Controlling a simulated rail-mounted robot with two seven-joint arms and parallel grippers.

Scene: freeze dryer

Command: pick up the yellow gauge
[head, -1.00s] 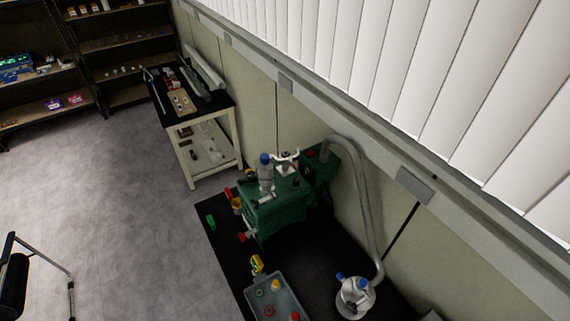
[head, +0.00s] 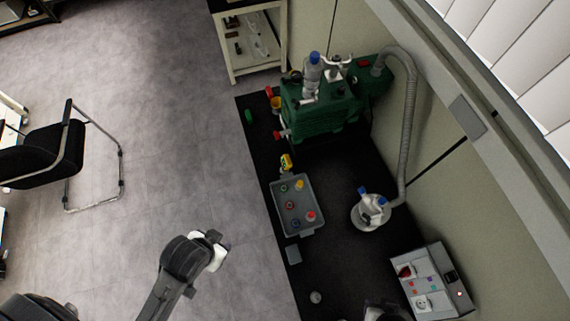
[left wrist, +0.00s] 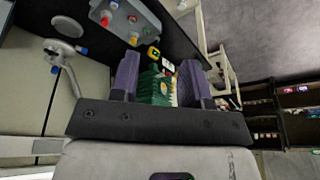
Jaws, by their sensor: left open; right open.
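The yellow gauge (head: 286,161) is small and stands on the black mat, just past the far left corner of the grey tray (head: 318,229). In the left wrist view, which is upside down, the gauge (left wrist: 153,53) shows beyond the open fingers of my left gripper (left wrist: 158,62). Nothing is between those fingers. In the head view my left arm reaches in from the lower left and ends left of the mat, well short of the gauge. My right gripper (head: 386,312) is partly cut off at the bottom edge, far from the gauge; its fingers are hard to make out.
The tray holds several coloured fittings. A green pump (head: 322,118) stands behind the gauge. A flask-like vessel (head: 371,211) with a grey hose is right of the tray, and a control box (head: 431,284) is at lower right.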

